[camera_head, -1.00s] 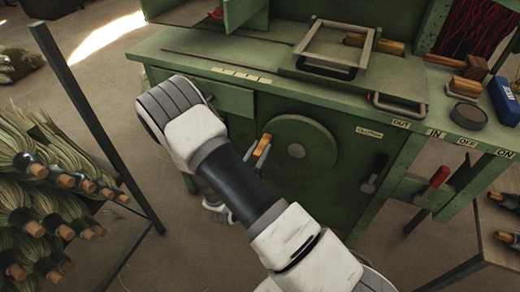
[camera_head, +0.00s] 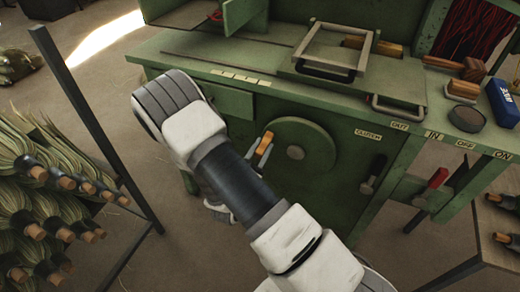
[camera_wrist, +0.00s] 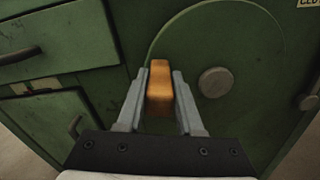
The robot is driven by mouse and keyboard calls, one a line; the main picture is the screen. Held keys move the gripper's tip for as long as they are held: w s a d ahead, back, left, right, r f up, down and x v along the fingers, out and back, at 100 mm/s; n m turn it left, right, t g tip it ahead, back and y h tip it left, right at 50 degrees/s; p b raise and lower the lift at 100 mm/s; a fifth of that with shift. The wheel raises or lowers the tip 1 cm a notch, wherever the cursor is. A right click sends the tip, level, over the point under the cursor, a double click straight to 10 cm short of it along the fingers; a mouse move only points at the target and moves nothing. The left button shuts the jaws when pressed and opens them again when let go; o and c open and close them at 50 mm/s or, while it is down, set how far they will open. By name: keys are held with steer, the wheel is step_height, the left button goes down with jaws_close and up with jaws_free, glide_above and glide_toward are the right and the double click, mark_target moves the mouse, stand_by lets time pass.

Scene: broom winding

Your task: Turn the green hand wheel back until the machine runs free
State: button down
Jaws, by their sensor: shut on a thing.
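The green hand wheel (camera_head: 313,165) is a round disc on the front of the green machine, with a grey hub (camera_head: 295,153) at its middle. In the wrist view the wheel (camera_wrist: 235,45) fills the upper right, and its hub (camera_wrist: 215,82) is right of my fingers. My gripper (camera_wrist: 160,92) is shut on the orange wooden handle (camera_wrist: 160,80) near the wheel's left edge, one finger on each side. In the head view the handle (camera_head: 266,141) shows between my gripper's fingers (camera_head: 264,150). My arm hides the wheel's lower left.
The clutch lever (camera_head: 372,175) hangs right of the wheel, and a red-handled lever (camera_head: 437,179) is further right. A wooden frame (camera_head: 337,45) sits on the bench top. A rack post (camera_head: 95,125) with broom bundles stands at the left.

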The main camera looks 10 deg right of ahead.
steer(key=shift+s+d+r+m, duration=0.2)
steer(key=shift+d+r+m, duration=0.05)
steer(key=shift+r+m, duration=0.3)
steer(key=shift+s+d+r+m, duration=0.15)
steer(key=shift+d+r+m, duration=0.1)
steer(key=shift+r+m, duration=0.25)
steer(key=shift+s+d+r+m, duration=0.35)
steer(key=shift+d+m, duration=0.05)
steer(key=shift+m, duration=0.55)
steer(key=c, duration=0.6)
jaws_free()
steer(key=shift+o, duration=0.2)
steer(key=p+v, duration=0.1)
steer(key=v, duration=1.6)
steer(key=shift+s+p, duration=0.2)
steer(key=shift+p, duration=0.1)
steer(key=shift+a+r, duration=0.1)
